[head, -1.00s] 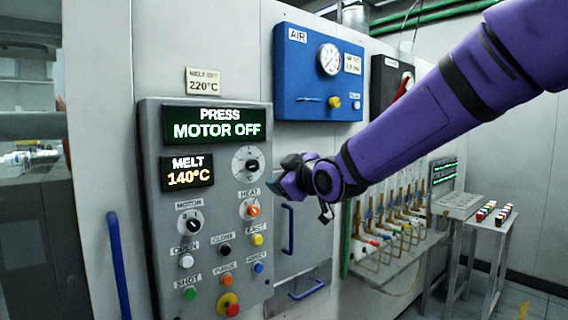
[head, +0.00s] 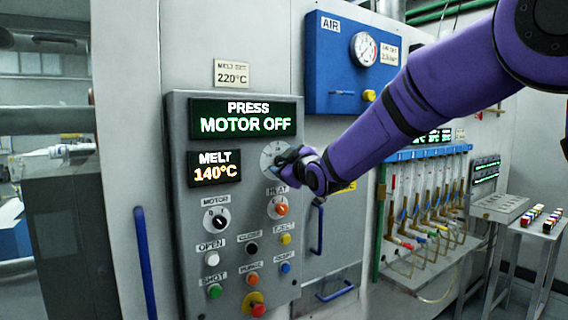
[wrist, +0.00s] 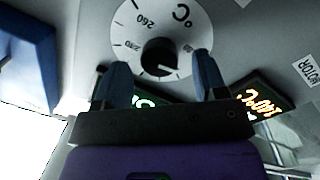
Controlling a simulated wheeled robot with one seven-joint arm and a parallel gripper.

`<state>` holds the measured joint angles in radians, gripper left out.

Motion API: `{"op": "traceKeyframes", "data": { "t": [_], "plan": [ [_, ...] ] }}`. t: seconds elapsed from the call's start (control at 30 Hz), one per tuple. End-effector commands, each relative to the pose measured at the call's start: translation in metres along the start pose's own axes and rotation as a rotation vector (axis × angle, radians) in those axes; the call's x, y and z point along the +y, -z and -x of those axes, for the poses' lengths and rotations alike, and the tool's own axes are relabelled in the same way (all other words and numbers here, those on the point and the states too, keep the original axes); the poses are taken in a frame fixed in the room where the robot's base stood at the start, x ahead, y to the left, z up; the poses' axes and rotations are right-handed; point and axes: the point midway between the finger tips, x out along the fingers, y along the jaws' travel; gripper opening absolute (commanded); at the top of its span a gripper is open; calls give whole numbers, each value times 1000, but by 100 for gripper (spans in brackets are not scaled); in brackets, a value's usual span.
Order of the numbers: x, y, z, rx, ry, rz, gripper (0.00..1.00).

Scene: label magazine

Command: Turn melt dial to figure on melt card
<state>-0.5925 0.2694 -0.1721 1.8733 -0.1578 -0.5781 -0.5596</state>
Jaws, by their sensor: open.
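The melt dial (head: 272,157) is a round white scale plate high on the grey control panel, partly hidden by my gripper in the head view. In the wrist view the dial plate (wrist: 135,25) shows the figure 260 and a °C mark, with a black knob (wrist: 158,55) at its middle. A white pointer line is on the knob; the figure it points at is unreadable. The melt card (head: 233,73) above the panel reads 220°C. My gripper (wrist: 160,68) is open, its two blue fingers on either side of the knob; contact cannot be told.
The melt display (head: 214,168) reads 140°C and the press display (head: 245,119) reads MOTOR OFF. A blue air panel (head: 330,80) stands at upper right, a blue handle (head: 319,228) below.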

Motion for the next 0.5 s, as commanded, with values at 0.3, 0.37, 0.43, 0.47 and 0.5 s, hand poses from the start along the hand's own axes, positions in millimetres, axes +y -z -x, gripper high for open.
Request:
{"op": "traceKeyframes", "data": {
  "t": [0.3,0.37,0.43,0.47,0.5],
  "plan": [
    [0,0,-14,0,0,0,65],
    [0,0,-14,0,0,0,65],
    [0,0,-14,0,0,0,65],
    [0,0,-14,0,0,0,65],
    [0,0,-14,0,0,0,58]
  ]
}}
